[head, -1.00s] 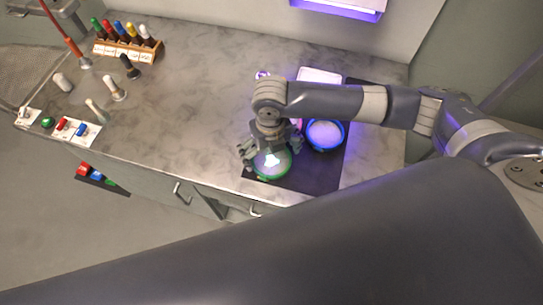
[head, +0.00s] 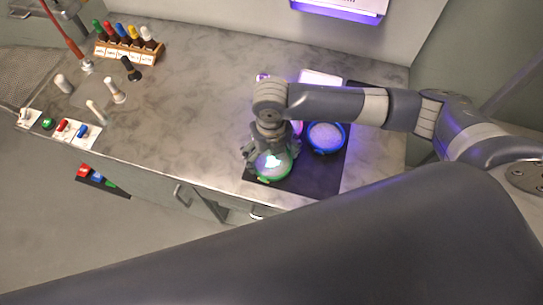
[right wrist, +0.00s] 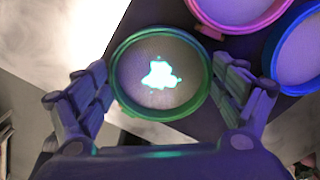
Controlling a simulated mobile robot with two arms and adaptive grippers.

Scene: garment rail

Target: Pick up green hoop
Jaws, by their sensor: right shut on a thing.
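The green hoop (head: 272,178) is a round green ring around a pale fabric disc with a bright patch in its middle. It is at the front edge of the black mat (head: 321,176). My right gripper (head: 269,155) comes down over it from behind. In the right wrist view the hoop (right wrist: 203,100) sits between the two fingers of the gripper (right wrist: 160,95), which are shut on its sides. I cannot tell whether the hoop touches the mat. My left gripper is not in view.
A blue hoop (head: 343,145) lies right of the green one, and a pink hoop (right wrist: 262,25) is partly hidden behind my arm. A bottle rack (head: 127,50) and several pegs stand at the left. The middle of the counter (head: 190,95) is clear.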

